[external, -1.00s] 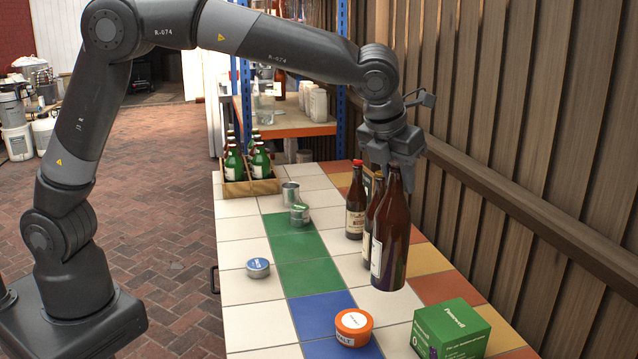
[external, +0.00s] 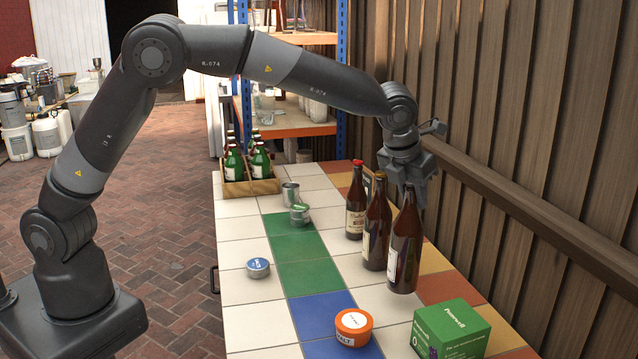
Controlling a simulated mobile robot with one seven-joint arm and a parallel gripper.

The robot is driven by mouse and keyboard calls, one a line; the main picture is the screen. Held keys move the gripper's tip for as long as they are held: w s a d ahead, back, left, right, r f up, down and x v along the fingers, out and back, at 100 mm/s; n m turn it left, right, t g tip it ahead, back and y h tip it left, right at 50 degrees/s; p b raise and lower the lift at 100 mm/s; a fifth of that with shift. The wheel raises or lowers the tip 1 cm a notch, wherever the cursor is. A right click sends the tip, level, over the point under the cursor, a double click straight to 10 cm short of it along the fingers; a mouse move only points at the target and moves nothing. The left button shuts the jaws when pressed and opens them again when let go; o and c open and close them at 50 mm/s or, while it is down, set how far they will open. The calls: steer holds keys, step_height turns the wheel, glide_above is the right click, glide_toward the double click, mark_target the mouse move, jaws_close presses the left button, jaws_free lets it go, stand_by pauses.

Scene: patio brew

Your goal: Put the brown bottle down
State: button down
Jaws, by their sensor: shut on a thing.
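My gripper (external: 408,188) points down and is shut on the neck of a brown bottle (external: 405,250) at the right side of the tiled table (external: 240,318). The bottle is upright, with a pale label partly showing at its left edge. Its base is at or very near the tiles; I cannot tell whether it touches. The gripper hides its top. Two other brown bottles stand to its left and behind: one with a gold-brown top (external: 376,235) and one with a red cap (external: 356,205).
A green box (external: 450,330) and an orange-lidded tub (external: 353,328) stand nearer the camera. A blue-white tin (external: 258,268), metal cans (external: 299,213) and a wooden crate (external: 250,187) of green bottles are to the left. A wooden wall (external: 540,150) with a rail borders the right.

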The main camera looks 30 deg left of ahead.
mark_target(412, 212)
steer(key=shift+w, duration=0.25)
steer(key=shift+f, duration=2.15)
steer(key=c, duration=1.1)
jaws_free()
steer(key=shift+f, duration=0.1)
